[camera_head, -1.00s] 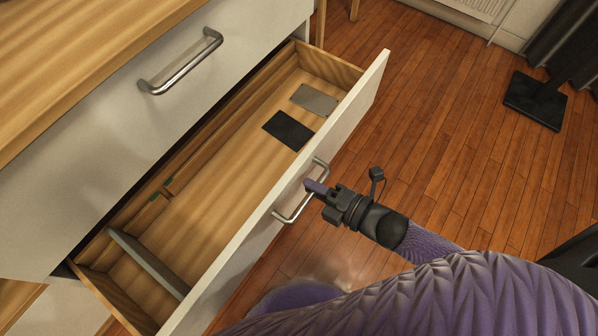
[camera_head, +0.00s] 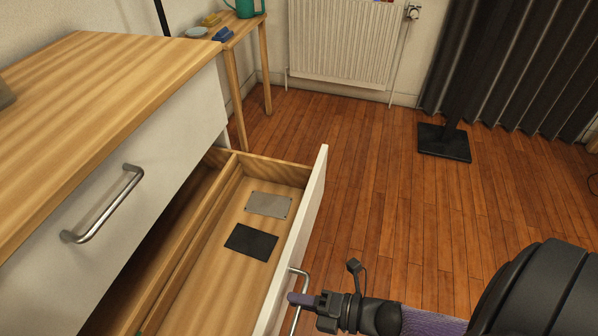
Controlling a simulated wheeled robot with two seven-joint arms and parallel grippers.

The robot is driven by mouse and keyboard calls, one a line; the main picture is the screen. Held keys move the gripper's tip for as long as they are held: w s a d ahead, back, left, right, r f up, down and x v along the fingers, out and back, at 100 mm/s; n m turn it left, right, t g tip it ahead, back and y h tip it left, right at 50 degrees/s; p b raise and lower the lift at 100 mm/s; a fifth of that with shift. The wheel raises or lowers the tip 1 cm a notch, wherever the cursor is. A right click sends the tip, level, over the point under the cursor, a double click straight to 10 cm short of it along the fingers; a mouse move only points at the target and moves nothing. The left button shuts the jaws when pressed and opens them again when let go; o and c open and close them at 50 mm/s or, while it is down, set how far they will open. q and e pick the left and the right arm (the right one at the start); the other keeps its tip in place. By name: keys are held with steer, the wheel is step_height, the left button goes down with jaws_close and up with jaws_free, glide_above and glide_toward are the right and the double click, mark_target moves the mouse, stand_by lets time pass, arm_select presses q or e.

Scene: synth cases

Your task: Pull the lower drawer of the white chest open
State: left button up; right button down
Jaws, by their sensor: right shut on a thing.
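The white chest (camera_head: 95,225) with a wooden top stands at the left. Its lower drawer (camera_head: 312,190) is pulled well out, showing its wooden inside. A dark plate (camera_head: 250,242) and a grey plate (camera_head: 268,204) lie flat in it. My right gripper (camera_head: 301,299) is shut on the drawer's metal bar handle (camera_head: 297,318), at the bottom middle. The upper drawer's handle (camera_head: 103,204) is free, and that drawer is closed. My left gripper is not in view.
A small wooden table (camera_head: 233,38) with a green watering can (camera_head: 245,7) stands behind the chest. A radiator (camera_head: 342,45) is on the back wall. A black stand base (camera_head: 443,142) is on the floor at the right. The wooden floor (camera_head: 380,220) between is clear.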

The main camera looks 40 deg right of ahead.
steer(key=c, duration=0.7)
jaws_free()
arm_select(q)
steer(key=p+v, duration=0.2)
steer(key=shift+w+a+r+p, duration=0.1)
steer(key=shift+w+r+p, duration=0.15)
steer(key=shift+p, duration=0.1)
arm_select(e)
steer(key=v, duration=1)
